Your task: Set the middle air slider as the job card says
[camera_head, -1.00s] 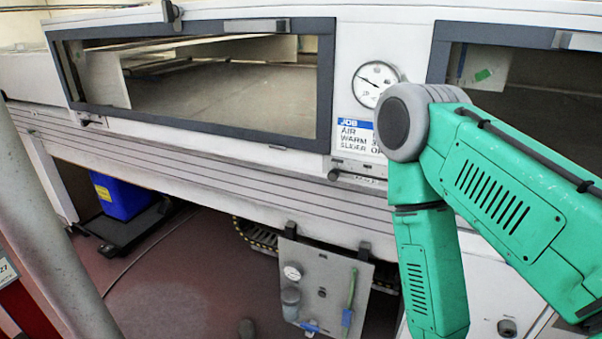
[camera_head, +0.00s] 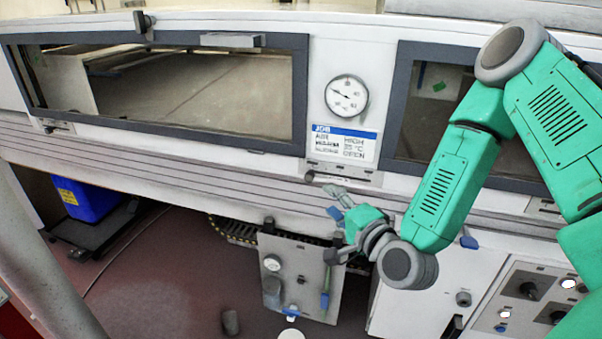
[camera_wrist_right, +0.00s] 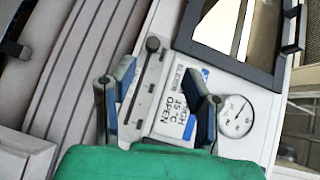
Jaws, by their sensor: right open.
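The middle air slider (camera_head: 343,175) is a narrow grey plate on the tunnel front, directly below the job card. Its dark round knob (camera_head: 309,176) is at the plate's left end; the wrist view also shows the knob (camera_wrist_right: 152,44). The job card (camera_head: 341,144) has a blue header and reads AIR HIGH, 35 °C, SLIDER OPEN; the wrist view shows part of it (camera_wrist_right: 178,112). My right gripper (camera_head: 336,203) is open and empty, just below the slider and apart from the knob. In the wrist view its blue-padded fingers (camera_wrist_right: 160,88) frame the plate and card. My left gripper is not in view.
A dial gauge (camera_head: 347,96) is above the card, between two dark-framed windows. Another slider plate (camera_head: 52,125) is at the left. Below hangs a grey tool panel (camera_head: 300,262); a control panel (camera_head: 527,292) is at lower right. A pole (camera_head: 42,255) stands at left.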

